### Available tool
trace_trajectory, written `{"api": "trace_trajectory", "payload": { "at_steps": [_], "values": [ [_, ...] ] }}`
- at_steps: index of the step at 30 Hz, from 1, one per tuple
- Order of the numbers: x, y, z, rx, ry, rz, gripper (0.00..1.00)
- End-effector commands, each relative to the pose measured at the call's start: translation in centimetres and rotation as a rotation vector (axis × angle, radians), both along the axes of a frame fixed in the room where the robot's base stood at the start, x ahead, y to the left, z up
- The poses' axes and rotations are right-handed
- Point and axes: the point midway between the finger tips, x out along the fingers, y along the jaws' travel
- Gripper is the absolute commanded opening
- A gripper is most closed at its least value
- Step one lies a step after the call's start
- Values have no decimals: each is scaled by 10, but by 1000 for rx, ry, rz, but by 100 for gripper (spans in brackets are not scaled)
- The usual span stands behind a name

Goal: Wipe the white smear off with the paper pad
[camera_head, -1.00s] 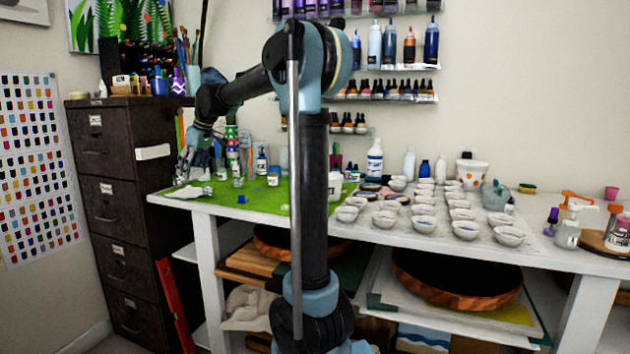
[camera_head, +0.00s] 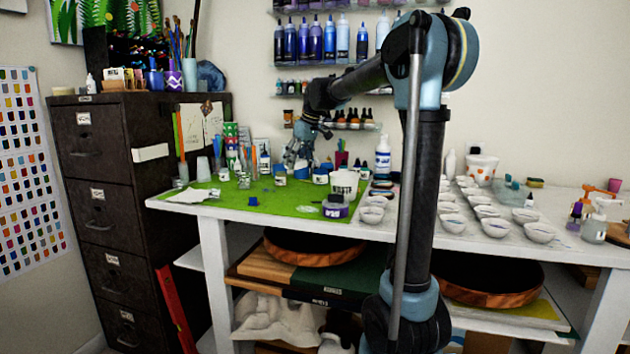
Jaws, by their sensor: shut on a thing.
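My gripper (camera_head: 298,163) hangs over the back part of the green mat (camera_head: 225,200), fingers pointing down. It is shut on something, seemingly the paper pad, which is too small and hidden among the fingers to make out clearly. A faint pale patch, probably the white smear (camera_head: 307,209), shows on the mat toward its front right, left of a jar with a purple band (camera_head: 335,207). The gripper is above and behind this patch, apart from it. A flat white sheet (camera_head: 192,196) lies at the mat's left front.
A white tub (camera_head: 344,184) and small jars (camera_head: 320,176) stand close right of the gripper. Cups and bottles line the mat's back left. A small blue piece (camera_head: 253,201) lies on the mat. Several white bowls (camera_head: 450,208) fill the table's right. The mat's middle front is mostly clear.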

Motion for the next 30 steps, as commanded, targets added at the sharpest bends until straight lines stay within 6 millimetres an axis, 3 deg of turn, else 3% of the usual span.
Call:
{"api": "trace_trajectory", "payload": {
  "at_steps": [10, 14, 17, 24, 30],
  "values": [
    [-1, -2, 0, 0, 0, 0, 43],
    [-14, -3, 0, -1, 0, 22, 43],
    [-36, -7, -1, -3, 2, 61, 43],
    [-111, -19, -9, -5, 5, 200, 43],
    [-160, -27, -19, -3, 3, 297, 43]
  ]
}}
